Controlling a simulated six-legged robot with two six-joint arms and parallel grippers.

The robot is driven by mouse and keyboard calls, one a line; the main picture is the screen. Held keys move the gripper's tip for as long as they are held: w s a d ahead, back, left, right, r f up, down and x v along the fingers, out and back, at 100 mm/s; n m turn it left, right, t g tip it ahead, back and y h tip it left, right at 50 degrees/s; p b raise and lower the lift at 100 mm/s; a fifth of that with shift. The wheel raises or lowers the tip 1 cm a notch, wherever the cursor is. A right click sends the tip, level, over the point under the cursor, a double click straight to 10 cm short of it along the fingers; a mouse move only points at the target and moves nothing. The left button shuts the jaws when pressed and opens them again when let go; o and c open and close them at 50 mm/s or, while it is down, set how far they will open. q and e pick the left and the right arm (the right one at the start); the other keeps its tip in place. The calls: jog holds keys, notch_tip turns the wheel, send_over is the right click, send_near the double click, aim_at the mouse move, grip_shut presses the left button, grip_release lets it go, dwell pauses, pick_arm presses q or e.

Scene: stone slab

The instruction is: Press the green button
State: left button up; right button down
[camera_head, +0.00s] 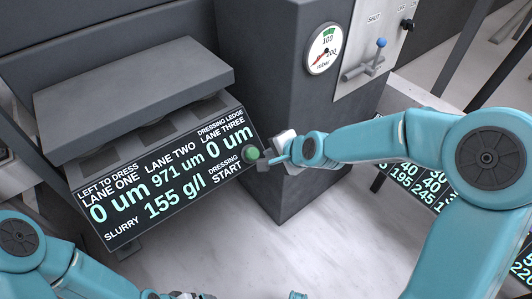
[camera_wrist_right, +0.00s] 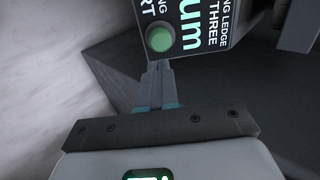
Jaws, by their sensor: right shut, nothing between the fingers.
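The green button (camera_head: 251,154) is a round dome at the right end of a tilted black display panel (camera_head: 128,218), beside the words "DRESSING START". It also shows near the top of the right wrist view (camera_wrist_right: 160,38). My right gripper (camera_head: 265,160) is shut and empty, with its tips very close to the button on its right side. In the right wrist view the closed fingertips (camera_wrist_right: 159,66) lie just below the button; I cannot tell whether they touch. Parts of my left arm (camera_head: 60,262) show at the bottom left, its jaws not clearly visible.
A grey ledge block (camera_head: 135,85) sits above the panel. A grey cabinet (camera_head: 285,60) behind carries a round gauge (camera_head: 323,48) and a blue-knobbed lever (camera_head: 380,43). Another display (camera_head: 415,185) stands at right, partly behind my right arm. The pale floor (camera_head: 290,245) below is clear.

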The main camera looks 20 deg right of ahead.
jog(key=v, duration=0.3)
jog(key=shift+s+d+r, duration=0.15)
jog(key=shift+s+r, duration=0.1)
jog(key=shift+r, duration=0.05)
jog(key=shift+s, duration=0.1)
dwell(0.6)
